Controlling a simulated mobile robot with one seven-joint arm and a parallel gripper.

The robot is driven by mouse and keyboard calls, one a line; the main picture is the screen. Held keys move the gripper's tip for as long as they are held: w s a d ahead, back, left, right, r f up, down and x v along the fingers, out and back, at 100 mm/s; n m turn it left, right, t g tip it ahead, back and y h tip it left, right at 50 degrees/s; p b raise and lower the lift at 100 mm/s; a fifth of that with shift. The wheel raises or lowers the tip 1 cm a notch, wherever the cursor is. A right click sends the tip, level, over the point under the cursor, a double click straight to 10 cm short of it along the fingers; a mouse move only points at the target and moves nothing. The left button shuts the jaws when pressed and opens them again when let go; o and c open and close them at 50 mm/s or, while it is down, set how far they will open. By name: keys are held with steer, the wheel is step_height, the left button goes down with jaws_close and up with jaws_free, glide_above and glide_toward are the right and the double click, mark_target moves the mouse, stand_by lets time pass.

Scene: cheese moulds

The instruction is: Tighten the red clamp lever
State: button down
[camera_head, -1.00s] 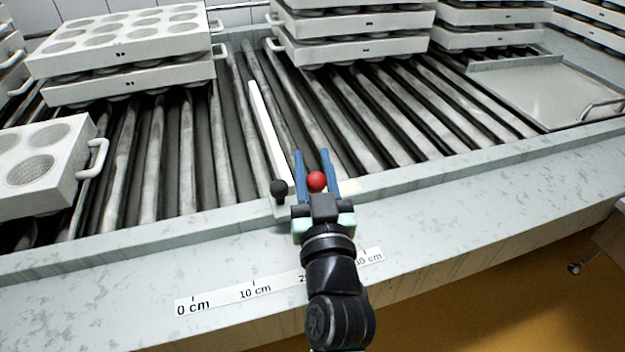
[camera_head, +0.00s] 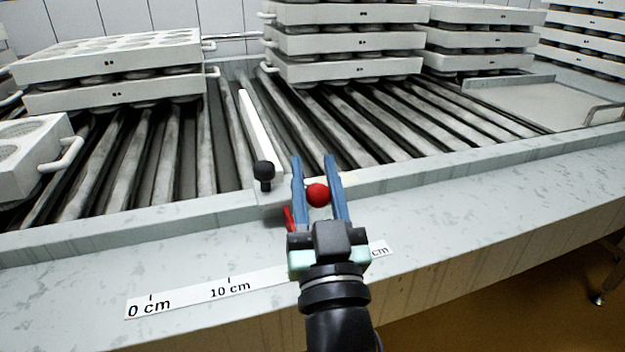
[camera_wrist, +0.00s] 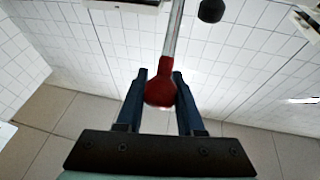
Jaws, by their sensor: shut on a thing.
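The clamp lever's red ball knob (camera_head: 318,195) sits between the two blue fingers of my gripper (camera_head: 313,159) at the bench's near rim. My gripper is shut on the knob, with the fingertips reaching past it. A short red piece of the lever (camera_head: 289,218) shows left of the left finger. In the wrist view the red knob (camera_wrist: 160,92) lies between the fingers (camera_wrist: 159,74), with a red collar and a shiny rod running up from it. The lever's pivot is mostly hidden behind my gripper in the head view.
A black knob (camera_head: 264,170) stands just left of my fingers, near a long white bar (camera_head: 254,122) on the rollers. White mould stacks (camera_head: 345,68) stand behind, and another mould (camera_head: 30,155) is at left. A scale strip (camera_head: 205,293) lies on the clear front ledge.

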mark_target(324, 205)
steer(key=shift+s+d+f+b, duration=0.3)
steer(key=shift+s+f+b, duration=0.2)
steer(key=shift+b, duration=0.1)
steer(key=shift+s+d+f+b, duration=0.3)
steer(key=shift+s+f+b, duration=0.1)
steer(key=shift+f+b, duration=0.15)
steer(key=shift+d, duration=0.1)
stand_by(0.9)
steer(key=c, duration=0.6)
jaws_free()
steer(key=shift+o, duration=0.3)
steer(key=shift+a, duration=0.2)
